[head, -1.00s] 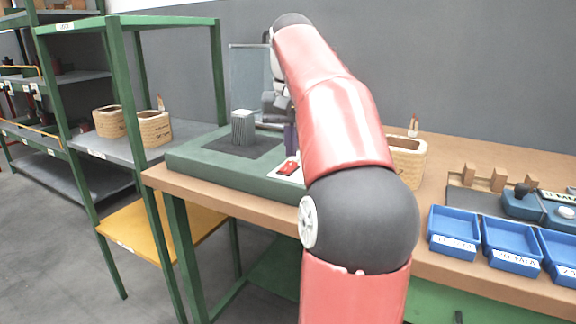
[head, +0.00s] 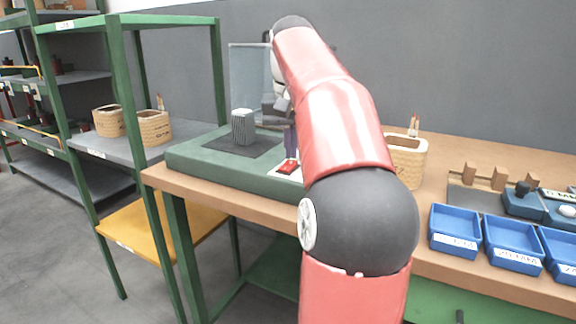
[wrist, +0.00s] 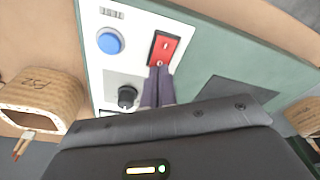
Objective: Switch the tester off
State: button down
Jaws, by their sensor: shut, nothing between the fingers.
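The tester is a green flat box (head: 215,165) on the workbench, with a white control panel (wrist: 92,60). In the wrist view a red rocker switch (wrist: 162,48) sits on that panel; it also shows in the head view (head: 288,167). My gripper (wrist: 158,70) is shut and empty, its fingertips at the lower end of the red switch, by the "O" mark. I cannot tell whether they touch it. A blue round button (wrist: 110,41) and a black knob (wrist: 127,96) are on the same panel. My arm hides part of the tester in the head view.
A grey ribbed block (head: 243,127) stands on the tester's dark pad, with a clear upright screen (head: 249,85) behind. Blue bins (head: 455,230) line the bench at right. A green shelf rack (head: 125,95) is at left.

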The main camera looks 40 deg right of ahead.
aim_at(291, 162)
jog(key=shift+f+b, duration=0.3)
jog(key=shift+f, duration=0.2)
notch_tip(291, 162, up, 5)
jog(key=p, duration=0.4)
jog(key=shift+r, duration=1)
jog(key=a+f+n+h, duration=0.1)
jog(key=a+f+n, duration=0.2)
jog(key=a, duration=0.8)
jog(key=s+a+f+n+t+y, duration=0.1)
jog(key=s+a+f+n+t, duration=0.1)
jog(key=s+a+f, duration=0.5)
jog(key=s+a+f+n+t+y, duration=0.1)
jog(key=s+a+f+n+t, duration=0.1)
jog(key=s+a+f, duration=0.5)
notch_tip(291, 162, down, 6)
jog(key=shift+s+a+f+n, duration=0.1)
jog(key=shift+s+a+n, duration=0.25)
jog(key=shift+a, duration=0.1)
